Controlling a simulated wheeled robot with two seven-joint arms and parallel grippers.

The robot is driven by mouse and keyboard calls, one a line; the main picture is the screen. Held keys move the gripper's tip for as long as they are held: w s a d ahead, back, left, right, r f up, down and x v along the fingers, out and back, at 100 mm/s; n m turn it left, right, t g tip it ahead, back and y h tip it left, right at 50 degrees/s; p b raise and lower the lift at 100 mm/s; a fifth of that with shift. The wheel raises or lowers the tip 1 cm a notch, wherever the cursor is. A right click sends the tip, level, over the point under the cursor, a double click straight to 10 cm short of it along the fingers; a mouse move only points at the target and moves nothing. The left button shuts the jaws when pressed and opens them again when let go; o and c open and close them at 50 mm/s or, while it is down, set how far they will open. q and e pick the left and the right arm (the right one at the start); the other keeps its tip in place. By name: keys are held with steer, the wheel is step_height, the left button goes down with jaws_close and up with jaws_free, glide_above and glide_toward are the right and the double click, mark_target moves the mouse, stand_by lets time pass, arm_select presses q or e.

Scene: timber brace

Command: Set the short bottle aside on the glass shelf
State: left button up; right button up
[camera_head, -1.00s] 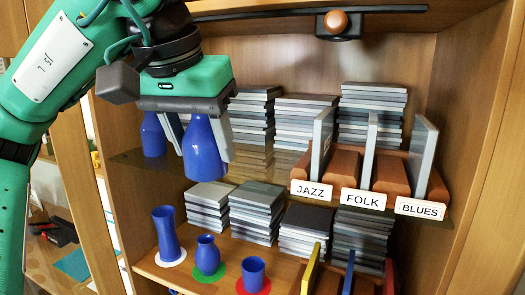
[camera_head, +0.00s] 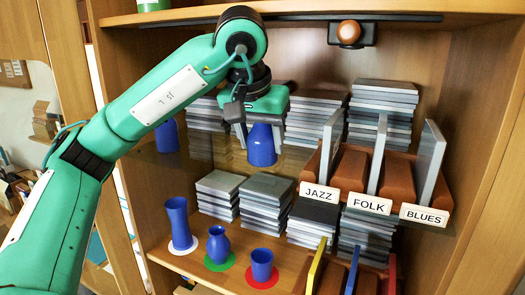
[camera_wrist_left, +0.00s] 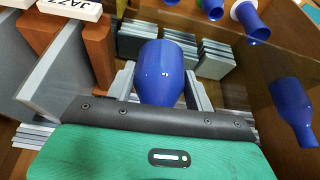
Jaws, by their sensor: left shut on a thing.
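My left gripper (camera_head: 261,131) is shut on a blue bottle, which I take to be the short bottle (camera_head: 261,147). The bottle hangs upright below the gripper, and its top is hidden between the fingers. It is over the glass shelf (camera_head: 205,166), left of the label racks; I cannot tell whether its base touches the glass. In the left wrist view the held bottle (camera_wrist_left: 160,70) sits between the two fingers. A second blue bottle (camera_head: 167,137) stands at the left end of the glass shelf; it also shows in the wrist view (camera_wrist_left: 290,105). My right gripper is not in view.
Brown racks labelled JAZZ (camera_head: 319,192), FOLK and BLUES stand to the right. Grey stacks (camera_head: 316,118) line the back. Below are three blue vessels (camera_head: 217,244) on coloured discs and more stacks (camera_head: 264,203). Clear glass lies between the two bottles.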

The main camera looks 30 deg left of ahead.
mark_target(263, 152)
arm_select(q)
steer(key=shift+f, duration=0.3)
step_height(263, 152, down, 2)
steer(key=shift+f+p, duration=0.1)
steer(key=shift+p, duration=0.75)
steer(key=shift+w+f+p, duration=0.1)
steer(key=shift+w+p, duration=0.2)
steer(key=shift+p, duration=0.1)
steer(key=shift+w+f, duration=0.1)
steer(key=shift+f, duration=0.25)
steer(key=shift+f, duration=0.2)
steer(key=o, duration=1.1)
